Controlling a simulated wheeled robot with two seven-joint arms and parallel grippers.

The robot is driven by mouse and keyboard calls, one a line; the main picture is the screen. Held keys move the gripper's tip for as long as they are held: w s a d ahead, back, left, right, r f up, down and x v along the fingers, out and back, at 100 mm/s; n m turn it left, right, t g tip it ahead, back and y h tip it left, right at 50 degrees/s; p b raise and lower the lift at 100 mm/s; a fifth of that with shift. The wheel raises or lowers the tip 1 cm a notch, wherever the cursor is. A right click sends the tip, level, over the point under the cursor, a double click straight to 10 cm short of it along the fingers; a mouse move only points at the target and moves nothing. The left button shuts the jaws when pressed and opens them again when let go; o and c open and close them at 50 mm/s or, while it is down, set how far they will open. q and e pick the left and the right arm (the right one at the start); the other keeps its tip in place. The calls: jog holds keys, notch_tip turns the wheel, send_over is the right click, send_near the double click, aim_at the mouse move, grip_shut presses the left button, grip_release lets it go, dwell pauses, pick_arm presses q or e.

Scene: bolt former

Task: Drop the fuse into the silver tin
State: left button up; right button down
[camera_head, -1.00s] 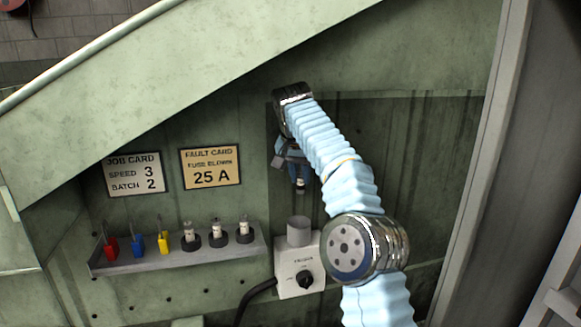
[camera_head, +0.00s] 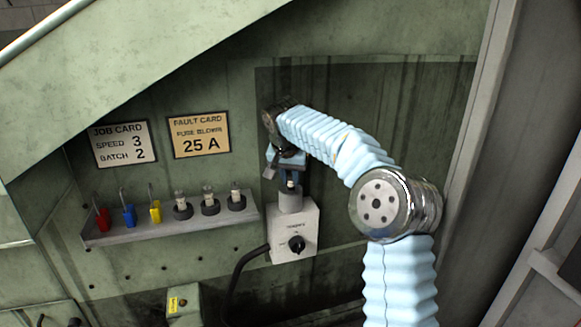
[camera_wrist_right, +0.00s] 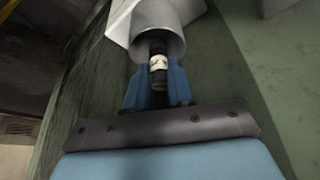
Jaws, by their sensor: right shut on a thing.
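The fuse (camera_wrist_right: 158,64) is a small dark cylinder with a pale band, held between the blue fingers of my right gripper (camera_wrist_right: 159,86). In the head view, my right gripper (camera_head: 289,177) points down with the fuse (camera_head: 291,187) below its fingertips. The silver tin (camera_head: 291,203) is a short grey cylinder on top of a white switch box, directly under the fuse. In the wrist view the tin (camera_wrist_right: 175,18) shows its open mouth, and the fuse's far end overlaps it. I cannot tell how far the fuse is inside. My left gripper is out of view.
The white box (camera_head: 283,246) has a black knob and a cable. A job card (camera_head: 122,144) and a fault card (camera_head: 199,135) reading 25 A hang above.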

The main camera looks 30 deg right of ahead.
aim_at(291, 175)
jog(key=shift+f, duration=0.2)
jog(key=c, duration=0.9)
grip_release()
notch_tip(291, 175, up, 7)
dwell(0.4)
